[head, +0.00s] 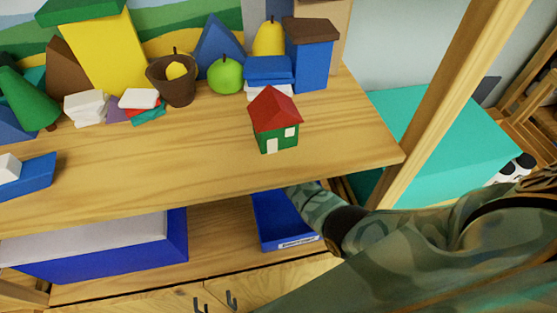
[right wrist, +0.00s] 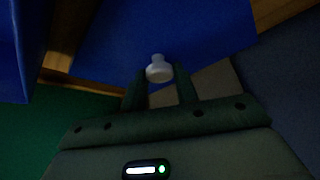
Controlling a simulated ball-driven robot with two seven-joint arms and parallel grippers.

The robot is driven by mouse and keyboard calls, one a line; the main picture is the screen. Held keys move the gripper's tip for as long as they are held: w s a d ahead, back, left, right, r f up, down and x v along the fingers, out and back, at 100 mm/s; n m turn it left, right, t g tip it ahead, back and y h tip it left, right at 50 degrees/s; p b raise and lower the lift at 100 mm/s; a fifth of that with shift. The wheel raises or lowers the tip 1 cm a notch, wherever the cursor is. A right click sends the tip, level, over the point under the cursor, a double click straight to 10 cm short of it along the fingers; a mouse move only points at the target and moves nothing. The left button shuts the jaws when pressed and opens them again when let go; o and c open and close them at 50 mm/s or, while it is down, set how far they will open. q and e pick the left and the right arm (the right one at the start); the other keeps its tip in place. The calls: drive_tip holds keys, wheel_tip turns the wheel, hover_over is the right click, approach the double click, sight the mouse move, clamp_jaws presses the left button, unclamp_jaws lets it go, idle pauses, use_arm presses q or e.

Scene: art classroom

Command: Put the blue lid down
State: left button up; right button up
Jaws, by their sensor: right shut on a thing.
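In the right wrist view, my right gripper (right wrist: 158,76) is shut on a small white knob (right wrist: 158,67). The knob stands out against a broad blue surface, which looks like the blue lid (right wrist: 190,28). In the head view, my right arm reaches under the upper shelf board, and its gripper is hidden there. A blue box with a white label (head: 275,222) is on the lower shelf beside that arm. I cannot tell whether the lid touches the box or the shelf. My left gripper is not in view.
The upper shelf board (head: 190,160) overhangs the arm. It holds a red-roofed toy house (head: 275,120), a green apple (head: 226,75) and several blocks. A wider blue box (head: 110,262) is at lower left. A wooden post (head: 450,95) rises at right.

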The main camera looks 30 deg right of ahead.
drive_tip(key=shift+w+f, duration=0.1)
drive_tip(key=shift+f, duration=0.1)
drive_tip(key=shift+a+r, duration=0.1)
drive_tip(key=shift+f, duration=0.2)
drive_tip(key=o, duration=1)
drive_tip(key=shift+r, duration=0.15)
